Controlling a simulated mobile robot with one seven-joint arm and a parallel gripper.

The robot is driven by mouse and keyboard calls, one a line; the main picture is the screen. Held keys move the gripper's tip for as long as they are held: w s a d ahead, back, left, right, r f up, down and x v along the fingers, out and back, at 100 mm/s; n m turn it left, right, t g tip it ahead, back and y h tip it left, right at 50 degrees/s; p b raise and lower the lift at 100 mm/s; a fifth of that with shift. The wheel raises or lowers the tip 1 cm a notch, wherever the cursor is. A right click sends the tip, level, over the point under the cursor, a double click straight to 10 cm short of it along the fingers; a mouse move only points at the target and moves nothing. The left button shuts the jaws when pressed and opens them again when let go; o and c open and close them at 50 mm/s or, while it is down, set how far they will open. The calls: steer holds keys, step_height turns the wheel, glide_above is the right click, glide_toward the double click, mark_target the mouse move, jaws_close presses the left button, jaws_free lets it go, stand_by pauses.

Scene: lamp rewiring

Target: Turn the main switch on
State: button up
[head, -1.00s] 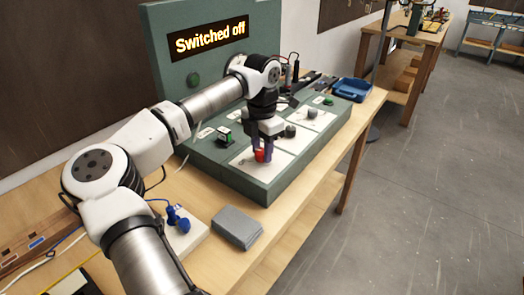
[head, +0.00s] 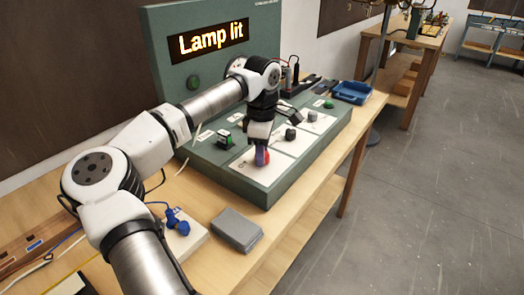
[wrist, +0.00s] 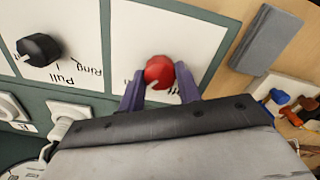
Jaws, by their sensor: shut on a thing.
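The main switch is a red knob (head: 262,158) on a white plate at the near end of the green panel. It also shows in the wrist view (wrist: 159,72). My gripper (head: 260,157) points down over the knob, with its purple fingers shut on it. In the wrist view my gripper (wrist: 160,90) has one finger on each side of the knob. The display (head: 208,41) on the upright green board reads "Lamp lit". The lettering beside the knob is partly hidden by my fingers.
Black knobs stand farther along the panel, one of them (wrist: 39,50) beside a "Pull Ring" label. A grey block (head: 236,230) and a blue plug (head: 177,220) lie on the near bench. A blue tray (head: 352,92) stands at the far end.

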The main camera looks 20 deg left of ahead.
steer(key=shift+m, duration=0.6)
steer(key=o, duration=1)
steer(key=shift+c, duration=0.2)
steer(key=shift+r, duration=0.15)
step_height(320, 180, up, 14)
steer(key=b, duration=0.1)
steer(key=shift+b, duration=0.35)
steer(key=shift+f, duration=0.2)
